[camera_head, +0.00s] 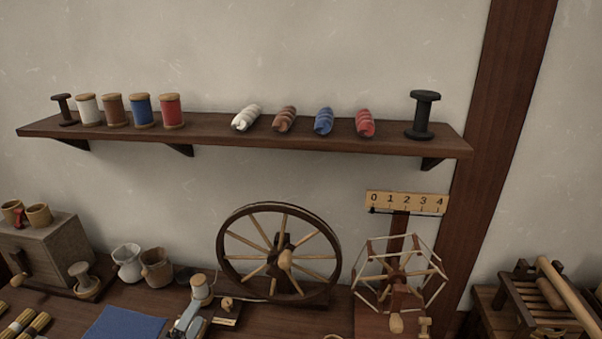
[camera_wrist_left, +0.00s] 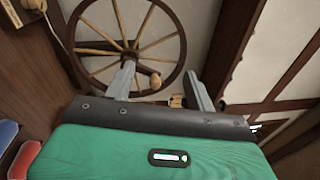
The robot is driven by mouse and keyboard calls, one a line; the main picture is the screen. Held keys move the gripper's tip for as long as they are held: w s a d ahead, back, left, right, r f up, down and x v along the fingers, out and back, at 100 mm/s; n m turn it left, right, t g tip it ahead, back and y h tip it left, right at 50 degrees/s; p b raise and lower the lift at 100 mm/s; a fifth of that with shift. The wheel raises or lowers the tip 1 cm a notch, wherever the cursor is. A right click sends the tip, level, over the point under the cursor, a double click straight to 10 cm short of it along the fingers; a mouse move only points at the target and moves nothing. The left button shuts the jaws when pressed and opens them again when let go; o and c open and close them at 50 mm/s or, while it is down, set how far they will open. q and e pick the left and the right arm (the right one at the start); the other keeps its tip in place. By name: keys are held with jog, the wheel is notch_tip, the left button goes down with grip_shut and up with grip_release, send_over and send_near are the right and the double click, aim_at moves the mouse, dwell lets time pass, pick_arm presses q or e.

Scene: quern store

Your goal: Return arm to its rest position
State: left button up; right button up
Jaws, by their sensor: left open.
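My left gripper (camera_head: 188,318) shows only in small part at the bottom edge of the head view, just below a pale spool (camera_head: 201,287) in front of the spinning wheel (camera_head: 231,269). In the left wrist view, the two grey fingers of my left gripper (camera_wrist_left: 160,88) stand well apart with nothing held between them. The spoked wheel (camera_wrist_left: 172,78) lies beyond the fingers in that view. Most of my left arm is out of sight. My right gripper is in neither view.
A wall shelf (camera_head: 300,140) holds thread spools and coloured skeins. A yarn winder (camera_head: 442,271) stands right of the wheel. A blue cloth (camera_head: 122,325), mugs and a grey box (camera_head: 50,243) lie left. A slatted wooden stand (camera_head: 540,300) is far right.

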pick_arm(q)
jog(key=s+a+f+n+g+y, duration=0.5)
jog(key=s+f+n+g+y, duration=0.4)
jog(key=n, duration=0.7)
jog(key=s+d+f+n+g+h, duration=0.2)
jog(key=s+d+g+h, duration=0.1)
jog(key=s, duration=0.6)
jog(key=s+d+f+n+g+h, duration=0.1)
jog(key=s+d+n+g+h, duration=0.15)
jog(key=s, duration=0.65)
notch_tip(320, 180, down, 31)
jog(key=g, duration=0.2)
jog(key=s+a+f, duration=0.1)
jog(key=s+f, duration=0.8)
jog(key=f, duration=0.1)
jog(key=s+a+f+g, duration=0.1)
jog(key=s+a+f, duration=0.1)
jog(key=s+f, duration=0.7)
jog(key=shift+s+a+f+y, duration=0.25)
jog(key=shift+s+f+y, duration=0.1)
jog(key=shift+f+y, duration=0.15)
jog(key=shift+m, duration=0.25)
